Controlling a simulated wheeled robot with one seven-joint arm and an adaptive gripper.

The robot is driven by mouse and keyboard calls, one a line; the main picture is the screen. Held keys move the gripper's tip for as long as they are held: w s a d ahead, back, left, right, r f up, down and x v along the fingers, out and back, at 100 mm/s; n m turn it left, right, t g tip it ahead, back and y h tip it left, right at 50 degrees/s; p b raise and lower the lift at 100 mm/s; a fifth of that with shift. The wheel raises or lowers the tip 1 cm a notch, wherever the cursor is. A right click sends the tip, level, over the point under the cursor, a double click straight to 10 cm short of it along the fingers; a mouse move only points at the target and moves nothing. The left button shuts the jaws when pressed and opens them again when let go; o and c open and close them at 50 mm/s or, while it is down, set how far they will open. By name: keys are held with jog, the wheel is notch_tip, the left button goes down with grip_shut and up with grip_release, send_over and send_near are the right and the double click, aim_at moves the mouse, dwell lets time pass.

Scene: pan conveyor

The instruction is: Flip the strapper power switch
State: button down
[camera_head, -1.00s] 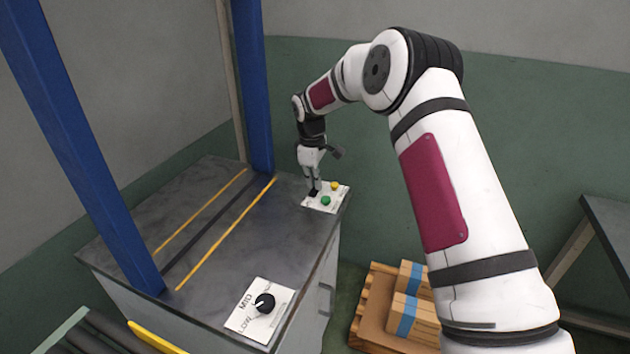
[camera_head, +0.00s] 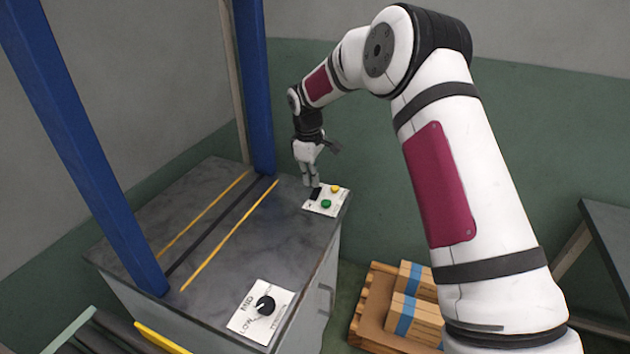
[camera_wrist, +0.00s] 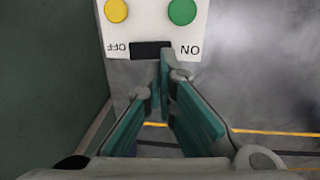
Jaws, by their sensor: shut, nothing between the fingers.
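The strapper's power switch (camera_head: 316,193) is a small black rocker on a white panel (camera_head: 322,208) at the far right corner of the machine top. In the wrist view the black switch (camera_wrist: 150,48) lies between the labels OFF, on the left, and ON, on the right. A yellow button (camera_wrist: 116,11) and a green button (camera_wrist: 182,11) sit on the same panel. My gripper (camera_head: 312,185) is shut and empty, pointing down beside the switch. In the wrist view its fingertips (camera_wrist: 166,62) overlap the switch's ON end. I cannot tell whether they touch it.
A black dial (camera_head: 265,305) on a white plate is at the machine's near corner. Blue posts (camera_head: 253,90) stand at the machine's left and back. Boxes on a pallet (camera_head: 385,310) lie on the floor to the right. The machine top (camera_head: 240,250) has open room.

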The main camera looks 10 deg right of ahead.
aim_at(316, 190)
notch_tip(316, 190, up, 10)
jog(key=s+a, duration=0.1)
jog(key=shift+s+f, duration=0.25)
jog(key=shift+s, duration=0.05)
jog(key=shift+w+d+r+t+h, duration=0.3)
jog(key=shift+w+t, duration=0.1)
jog(key=shift+w, duration=0.1)
jog(key=b+x, duration=0.1)
jog(key=x, duration=1.3)
